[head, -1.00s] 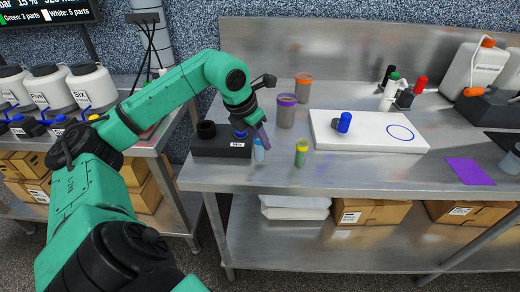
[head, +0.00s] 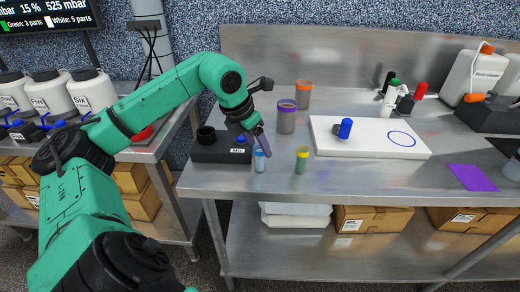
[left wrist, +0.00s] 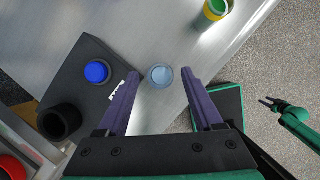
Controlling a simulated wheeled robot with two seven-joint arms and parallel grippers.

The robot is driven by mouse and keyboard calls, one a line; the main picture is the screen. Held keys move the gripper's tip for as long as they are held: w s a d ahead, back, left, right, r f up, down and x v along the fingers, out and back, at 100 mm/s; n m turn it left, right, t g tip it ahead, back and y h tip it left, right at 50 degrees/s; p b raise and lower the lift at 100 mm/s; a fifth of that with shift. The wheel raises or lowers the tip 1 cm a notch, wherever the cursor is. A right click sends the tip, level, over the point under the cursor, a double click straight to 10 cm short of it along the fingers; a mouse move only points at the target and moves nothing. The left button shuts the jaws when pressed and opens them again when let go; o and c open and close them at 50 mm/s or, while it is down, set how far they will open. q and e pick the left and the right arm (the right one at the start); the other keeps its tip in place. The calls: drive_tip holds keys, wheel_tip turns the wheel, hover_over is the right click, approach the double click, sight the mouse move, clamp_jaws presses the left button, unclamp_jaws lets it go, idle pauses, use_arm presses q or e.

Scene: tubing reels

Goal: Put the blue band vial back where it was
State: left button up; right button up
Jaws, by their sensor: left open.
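A small vial with a light blue band (head: 259,160) stands upright on the steel bench, just in front of the dark block labelled Mix (head: 207,152). It shows from above in the left wrist view (left wrist: 161,76), between the spread fingers. My left gripper (head: 259,143) is open over it and points down. In the left wrist view its purple fingers (left wrist: 161,84) lie on either side of the vial with gaps visible. The block holds a blue-topped piece (left wrist: 97,71) and a black ring-shaped holder (left wrist: 60,121). My right gripper (left wrist: 268,102) shows small at the right edge.
A green vial with a yellow rim (head: 302,160) stands close to the right. Purple-rimmed (head: 286,118) and orange-rimmed (head: 304,95) cups stand behind. A white board (head: 370,139) carries a blue cylinder (head: 345,128) and a blue ring mark. The bench front between the board and purple sheet (head: 472,178) is clear.

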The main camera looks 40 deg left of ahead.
use_arm(q)
drive_tip(key=p+v, duration=0.1)
drive_tip(key=v, duration=0.8)
drive_tip(key=shift+r, duration=0.25)
drive_tip(key=shift+s, duration=0.1)
drive_tip(key=shift+d+f, duration=0.1)
